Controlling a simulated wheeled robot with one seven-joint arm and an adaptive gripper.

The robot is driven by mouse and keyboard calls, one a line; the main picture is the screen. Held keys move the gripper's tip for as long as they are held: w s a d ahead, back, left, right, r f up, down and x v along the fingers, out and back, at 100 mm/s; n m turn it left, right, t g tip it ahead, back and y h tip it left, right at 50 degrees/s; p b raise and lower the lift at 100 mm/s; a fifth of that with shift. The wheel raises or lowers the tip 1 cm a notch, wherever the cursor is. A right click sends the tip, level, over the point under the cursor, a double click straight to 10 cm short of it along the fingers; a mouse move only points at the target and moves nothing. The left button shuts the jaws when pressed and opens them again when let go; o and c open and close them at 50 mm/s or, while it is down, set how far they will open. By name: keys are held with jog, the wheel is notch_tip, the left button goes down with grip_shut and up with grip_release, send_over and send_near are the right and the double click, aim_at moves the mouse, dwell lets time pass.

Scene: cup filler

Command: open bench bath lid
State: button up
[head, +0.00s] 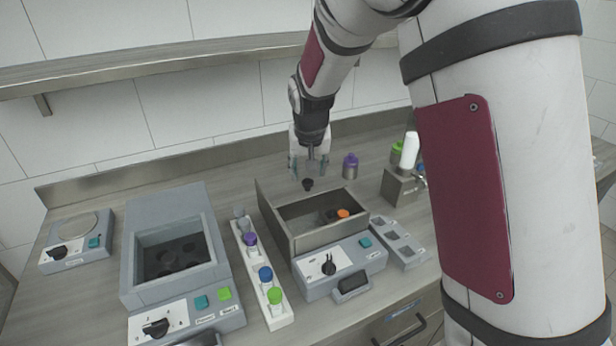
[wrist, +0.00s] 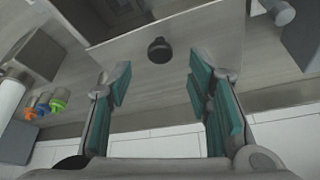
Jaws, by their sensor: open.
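The bench bath (head: 322,242) is a grey box with a metal-walled basin and a black dial, right of centre in the head view. Its basin shows from above, with orange and dark items inside. A round black knob (head: 308,184) stands behind the basin's back rim; the lid around it is hard to tell from the bench. In the wrist view the knob (wrist: 160,50) lies beyond and between my fingertips, apart from both. My gripper (head: 308,168) is open and empty, pointing down behind the bath, its teal-padded fingers (wrist: 158,78) spread wide.
A larger grey bath (head: 173,217) stands to the left, with a white rack (head: 250,243) of coloured-cap bottles between. A purple bottle (head: 350,166) and a metal dispenser (head: 403,186) stand to the right. The tiled wall and a shelf (head: 150,62) are behind.

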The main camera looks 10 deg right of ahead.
jog(key=v, duration=0.7)
jog(key=shift+r, duration=0.15)
jog(key=s+d+r+y, duration=0.1)
jog(key=s+r, duration=0.3)
jog(key=s, duration=0.4)
jog(key=s+d+r, duration=0.2)
jog(key=s+r, duration=0.2)
jog(key=s, duration=0.5)
jog(key=s+n, duration=0.2)
jog(key=s, duration=1.3)
jog(key=shift+d+f, duration=0.2)
jog(key=shift+f, duration=0.1)
jog(key=shift+s, duration=0.15)
